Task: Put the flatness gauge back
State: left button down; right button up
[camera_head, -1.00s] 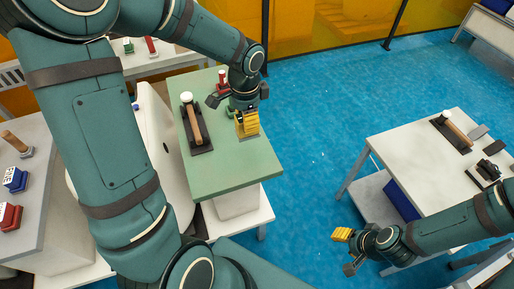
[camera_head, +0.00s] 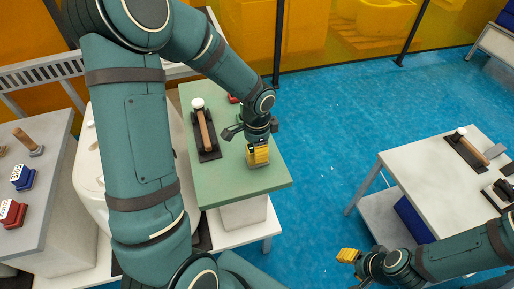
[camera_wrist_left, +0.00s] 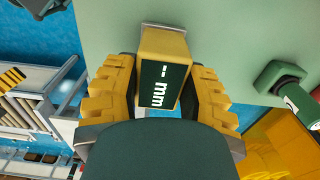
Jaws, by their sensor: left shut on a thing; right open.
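The flatness gauge (camera_wrist_left: 160,75) is a yellow block with a dark green face marked "mm". It sits between the yellow ribbed fingers of my left gripper (camera_wrist_left: 158,95) in the left wrist view. In the head view my left gripper (camera_head: 257,154) is shut on it, over the right front part of the green tabletop (camera_head: 225,182). Whether the gauge touches the top, I cannot tell. The fingers mostly hide it there. My right gripper (camera_head: 350,257) is open and empty, low beside the right table.
A mallet in a black holder (camera_head: 205,137) lies left of my left gripper. A green tool (camera_wrist_left: 283,82) shows in the wrist view. The right table (camera_head: 430,170) carries a mallet and dark items. Blue floor lies between the tables.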

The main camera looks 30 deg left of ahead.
pick_arm(q)
jog(key=shift+f, duration=0.2)
jog(key=c, duration=0.5)
grip_release()
jog(key=shift+r, duration=0.1)
jog(key=shift+r, duration=0.15)
notch_tip(320, 180, up, 12)
jog(key=p, duration=0.2)
jog(key=shift+p, duration=0.4)
